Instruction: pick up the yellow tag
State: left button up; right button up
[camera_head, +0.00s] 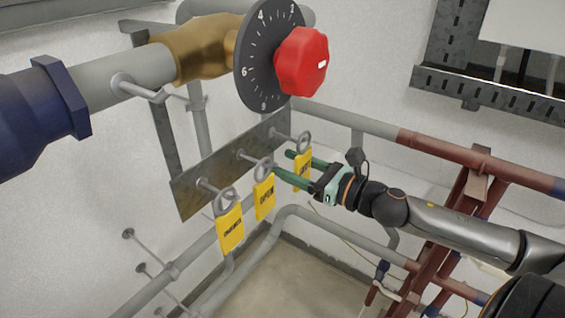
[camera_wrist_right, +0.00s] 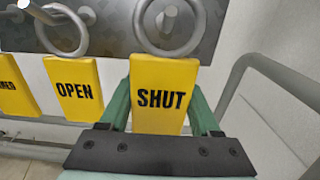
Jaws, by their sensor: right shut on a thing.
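Three yellow tags hang by grey rings from pegs on a metal strip. The rightmost tag (camera_head: 303,171) reads SHUT in the right wrist view (camera_wrist_right: 160,98). My right gripper (camera_head: 292,168) has its green fingers on either side of this tag, and it is shut on it. The tag's ring (camera_wrist_right: 169,24) still shows around its peg. The middle tag (camera_head: 264,196) reads OPEN in the right wrist view (camera_wrist_right: 75,88). The left tag (camera_head: 230,228) is only partly seen in the right wrist view (camera_wrist_right: 15,86). My left gripper is not in view.
A red knob (camera_head: 301,62) on a numbered black dial (camera_head: 258,52) sits above the metal strip (camera_head: 190,198). Grey pipes (camera_head: 300,214) run below and behind the tags. A red-brown frame (camera_head: 459,213) stands at the right, near my right arm.

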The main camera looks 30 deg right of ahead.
aim_at(305, 171)
jog(key=p+v, duration=0.1)
jog(key=v, duration=1.4)
jog(key=shift+s, duration=0.3)
jog(key=shift+w, duration=0.15)
jog(key=shift+x, duration=5)
jog(key=shift+b+x, duration=0.5)
jog(key=shift+x, duration=1.3)
jog(key=shift+w+a+b, duration=0.2)
jog(key=shift+w+b, duration=0.1)
jog(key=shift+w, duration=0.25)
jog(key=shift+w, duration=0.2)
